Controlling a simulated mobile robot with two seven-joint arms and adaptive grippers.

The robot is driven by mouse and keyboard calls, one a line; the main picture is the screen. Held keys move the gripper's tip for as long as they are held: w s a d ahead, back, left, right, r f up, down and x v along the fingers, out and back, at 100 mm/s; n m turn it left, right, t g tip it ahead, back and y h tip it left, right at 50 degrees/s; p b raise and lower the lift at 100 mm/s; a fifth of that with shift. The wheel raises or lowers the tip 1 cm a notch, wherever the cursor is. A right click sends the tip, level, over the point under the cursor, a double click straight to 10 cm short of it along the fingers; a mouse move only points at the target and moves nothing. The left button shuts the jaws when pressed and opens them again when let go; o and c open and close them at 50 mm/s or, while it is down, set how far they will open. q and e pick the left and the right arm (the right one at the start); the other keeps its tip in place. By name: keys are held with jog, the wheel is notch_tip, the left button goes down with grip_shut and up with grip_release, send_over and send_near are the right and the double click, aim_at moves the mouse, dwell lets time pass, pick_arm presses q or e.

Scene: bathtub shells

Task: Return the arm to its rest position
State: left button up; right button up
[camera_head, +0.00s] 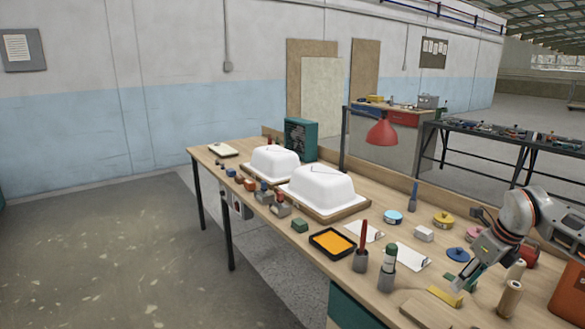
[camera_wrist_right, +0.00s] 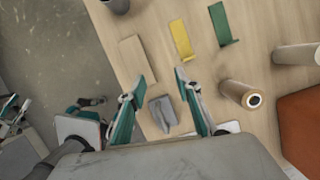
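My right arm reaches in from the right in the head view, with its gripper (camera_head: 464,280) low over the right part of the workbench (camera_head: 400,208). In the right wrist view the gripper (camera_wrist_right: 159,82) has its two fingers spread, with nothing between the tips. A small grey piece (camera_wrist_right: 163,114) lies on the wood below, between the fingers in the picture. A yellow angled piece (camera_wrist_right: 181,40) and a green one (camera_wrist_right: 221,26) lie beyond the fingertips.
Two white tub shells (camera_head: 274,163) (camera_head: 322,187) sit on boards along the bench. Thread-like cylinders (camera_wrist_right: 242,94) (camera_wrist_right: 297,55) stand beside the right gripper. A red lamp (camera_head: 382,132), an orange tray (camera_head: 332,242) and cups with tools (camera_head: 387,278) crowd the bench. The floor at left is clear.

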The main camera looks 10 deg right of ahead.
jog(key=a+f+y, duration=0.1)
jog(key=a+f, duration=0.1)
jog(key=a, duration=0.3)
jog(key=a+f+y, duration=0.2)
jog(key=a, duration=0.3)
jog(key=a+f+n+y, duration=0.1)
jog(key=a+f, duration=0.1)
jog(key=a, duration=0.2)
jog(key=shift+a+f, duration=0.4)
jog(key=s+a+m+t+y, duration=0.2)
jog(key=a+m+y, duration=0.15)
jog(key=a, duration=0.55)
jog(key=s+a+r+m+t+y, duration=0.1)
jog(key=s+a+m+t+y, duration=0.15)
jog(key=a+m, duration=0.4)
jog(key=s+a+m+t+y, duration=0.2)
jog(key=a+t+y, duration=0.15)
jog(key=a, duration=0.65)
jog(key=s+d+f+m+h, duration=0.3)
jog(key=s+f+m+h, duration=0.1)
jog(key=f+m, duration=0.3)
jog(key=s+d+f+m+h, duration=0.2)
jog(key=s+f+m+h, duration=0.2)
jog(key=m, duration=0.5)
jog(key=s+d+f+m+h, duration=0.3)
jog(key=s+f+m, duration=0.5)
jog(key=f, duration=0.3)
jog(key=shift+d+h, duration=0.35)
jog(key=shift+h, duration=0.2)
